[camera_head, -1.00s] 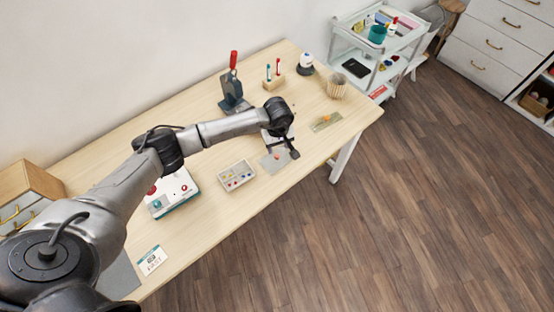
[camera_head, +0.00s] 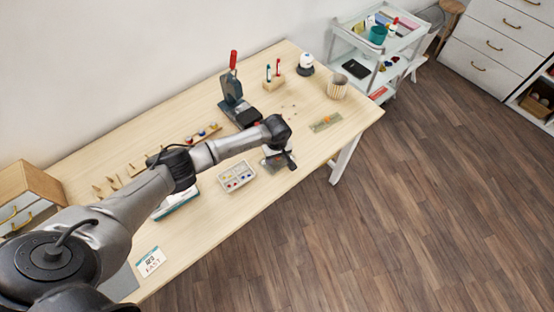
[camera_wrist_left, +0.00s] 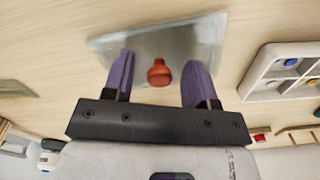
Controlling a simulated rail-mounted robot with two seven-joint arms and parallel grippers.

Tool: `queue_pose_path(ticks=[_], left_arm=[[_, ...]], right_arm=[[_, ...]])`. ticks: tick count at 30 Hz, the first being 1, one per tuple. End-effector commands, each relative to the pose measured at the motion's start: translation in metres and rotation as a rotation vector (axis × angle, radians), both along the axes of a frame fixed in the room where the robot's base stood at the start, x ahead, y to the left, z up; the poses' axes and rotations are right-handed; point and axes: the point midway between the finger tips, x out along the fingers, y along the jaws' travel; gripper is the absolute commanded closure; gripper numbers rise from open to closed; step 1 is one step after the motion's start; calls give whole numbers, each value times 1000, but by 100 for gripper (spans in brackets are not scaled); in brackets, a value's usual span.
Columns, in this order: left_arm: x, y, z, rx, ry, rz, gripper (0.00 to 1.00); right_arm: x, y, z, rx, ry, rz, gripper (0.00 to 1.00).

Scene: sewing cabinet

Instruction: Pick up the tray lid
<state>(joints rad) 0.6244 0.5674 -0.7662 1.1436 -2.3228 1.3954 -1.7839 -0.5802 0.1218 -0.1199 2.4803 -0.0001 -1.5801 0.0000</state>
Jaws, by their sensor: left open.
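The tray lid (camera_wrist_left: 205,38) is a clear grey sheet with a red-orange knob (camera_wrist_left: 160,72), lying on the table in the left wrist view. My left gripper (camera_wrist_left: 157,66) is open, its two purple fingers appearing on either side of the knob, apart from it. I cannot tell how far the fingertips are above the lid. In the head view the left gripper (camera_head: 290,160) is over the table's front part and hides most of the lid. The compartment tray (camera_head: 237,188) with small coloured pieces lies left of it; it also shows in the left wrist view (camera_wrist_left: 262,70). My right gripper is not in view.
A press with a red handle (camera_head: 232,88) stands behind the arm. A small green strip (camera_head: 325,122) lies to the right, near a ribbed cup (camera_head: 337,87). A printed card (camera_head: 150,261) lies at the front left. The wooden table (camera_head: 330,145) has bare space at the right.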

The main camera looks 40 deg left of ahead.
Motion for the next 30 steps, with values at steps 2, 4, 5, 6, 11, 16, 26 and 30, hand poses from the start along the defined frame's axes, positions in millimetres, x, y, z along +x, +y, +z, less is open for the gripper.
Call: queue_pose_path(ticks=[2,4,5,6,11,16,26,30], left_arm=[[0,0,0,0,0,0,48],[0,0,0,-1,-1,0,48],[0,0,0,-1,-1,0,51],[0,0,0,-1,-1,0,54],[0,0,0,-1,-1,0,70],[0,0,1,-1,-1,0,86],[0,0,1,-1,-1,0,100],[1,0,4,0,-2,-1,100]], right_arm=[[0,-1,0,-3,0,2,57],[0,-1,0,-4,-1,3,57],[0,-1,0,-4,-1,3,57],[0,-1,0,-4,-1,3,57],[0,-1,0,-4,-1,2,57],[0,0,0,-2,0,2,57],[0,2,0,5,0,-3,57],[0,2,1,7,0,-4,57]])
